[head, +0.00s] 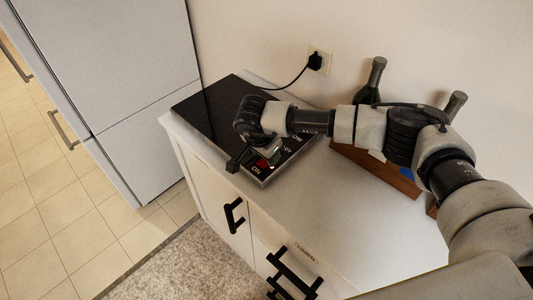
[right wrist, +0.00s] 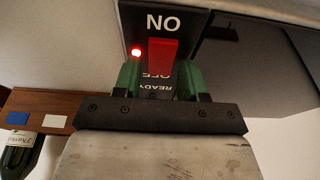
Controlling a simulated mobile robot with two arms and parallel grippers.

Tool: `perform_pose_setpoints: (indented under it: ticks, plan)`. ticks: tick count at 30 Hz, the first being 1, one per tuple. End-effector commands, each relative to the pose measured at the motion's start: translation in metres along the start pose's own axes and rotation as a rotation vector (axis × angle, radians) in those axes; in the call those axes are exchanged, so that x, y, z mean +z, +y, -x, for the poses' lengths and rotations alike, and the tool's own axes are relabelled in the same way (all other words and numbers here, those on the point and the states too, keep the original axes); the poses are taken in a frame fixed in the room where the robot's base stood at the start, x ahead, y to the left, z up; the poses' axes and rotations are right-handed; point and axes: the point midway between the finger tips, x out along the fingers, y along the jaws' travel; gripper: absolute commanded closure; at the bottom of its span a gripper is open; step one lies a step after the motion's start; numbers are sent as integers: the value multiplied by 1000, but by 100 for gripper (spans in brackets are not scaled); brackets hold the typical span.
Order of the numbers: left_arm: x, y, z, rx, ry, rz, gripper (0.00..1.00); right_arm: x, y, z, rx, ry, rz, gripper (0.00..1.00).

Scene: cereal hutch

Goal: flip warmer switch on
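The warmer (head: 215,102) is a flat black plate with a silver edge on the cabinet top. Its red switch (head: 262,164) is at the front end, beside the ON label; it also shows in the right wrist view (right wrist: 163,54), between the ON and OFF labels. A small red light (right wrist: 136,52) glows beside it. I cannot tell which way the switch is tipped. My right gripper (right wrist: 159,80) is open, its green fingers apart on both sides of the switch's lower end. Whether they touch it is unclear. My left gripper is not in view.
A wooden rack (head: 379,172) with dark bottles (head: 372,82) stands against the wall, behind my right arm. A black plug (head: 315,61) with a cord is in the wall outlet. A tall grey fridge (head: 110,70) is at left. The cabinet top (head: 330,215) in front is clear.

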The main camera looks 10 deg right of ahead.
Motion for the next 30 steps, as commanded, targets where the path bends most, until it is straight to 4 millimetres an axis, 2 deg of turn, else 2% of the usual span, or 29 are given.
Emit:
perform_pose_setpoints:
  ticks: [1,2,10,13,17,24,30]
  plan:
    - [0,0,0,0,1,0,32,0,0,0,0,0,0,51]
    - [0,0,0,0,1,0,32,0,0,0,0,-1,0,47]
    - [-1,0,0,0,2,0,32,0,0,1,0,-2,0,47]
    - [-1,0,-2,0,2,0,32,0,0,7,-2,-1,0,47]
    - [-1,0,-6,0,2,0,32,0,0,27,-3,0,1,47]
    - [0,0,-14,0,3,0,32,0,-1,75,-4,1,1,47]
    - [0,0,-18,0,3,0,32,0,0,102,-1,-1,-1,47]
